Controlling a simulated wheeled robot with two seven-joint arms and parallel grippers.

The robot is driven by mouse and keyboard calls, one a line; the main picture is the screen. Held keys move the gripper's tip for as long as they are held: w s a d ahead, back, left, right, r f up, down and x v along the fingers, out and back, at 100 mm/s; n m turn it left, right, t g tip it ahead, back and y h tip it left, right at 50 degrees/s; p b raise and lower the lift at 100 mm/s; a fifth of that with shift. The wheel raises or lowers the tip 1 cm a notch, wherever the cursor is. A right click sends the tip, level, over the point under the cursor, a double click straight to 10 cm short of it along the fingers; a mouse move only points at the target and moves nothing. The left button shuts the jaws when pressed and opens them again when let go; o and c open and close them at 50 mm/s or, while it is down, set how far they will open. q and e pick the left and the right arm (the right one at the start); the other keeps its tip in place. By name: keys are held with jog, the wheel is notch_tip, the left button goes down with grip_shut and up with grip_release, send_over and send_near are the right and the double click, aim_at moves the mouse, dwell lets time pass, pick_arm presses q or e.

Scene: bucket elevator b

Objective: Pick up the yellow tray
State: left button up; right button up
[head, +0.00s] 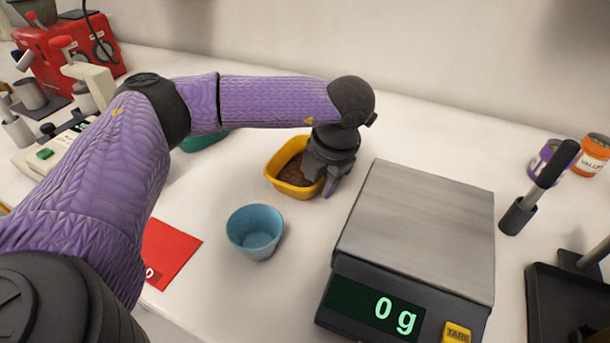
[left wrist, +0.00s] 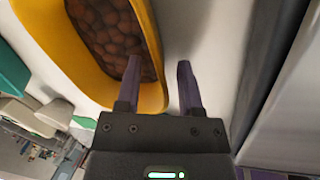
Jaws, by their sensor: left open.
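The yellow tray (head: 276,166) stands on the counter left of the scale, with brown, bean-like contents in it. My left gripper (head: 323,186) is at the tray's right end, pointing down. In the left wrist view the yellow tray (left wrist: 66,62) fills the upper left. The open left gripper (left wrist: 158,82) has one finger over the tray's inside and the other outside, with the tray's wall between them. Whether either finger touches the wall cannot be told. My right gripper is not in view.
A scale (head: 420,225) reading 0 g stands close right of the gripper. A blue cup (head: 255,232) stands in front of the tray. A green container (head: 204,142) is partly hidden behind my left arm. A red card (head: 170,253) lies at the front left.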

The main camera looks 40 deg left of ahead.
pick_arm(q)
grip_shut()
dwell(0.8)
dwell(0.5)
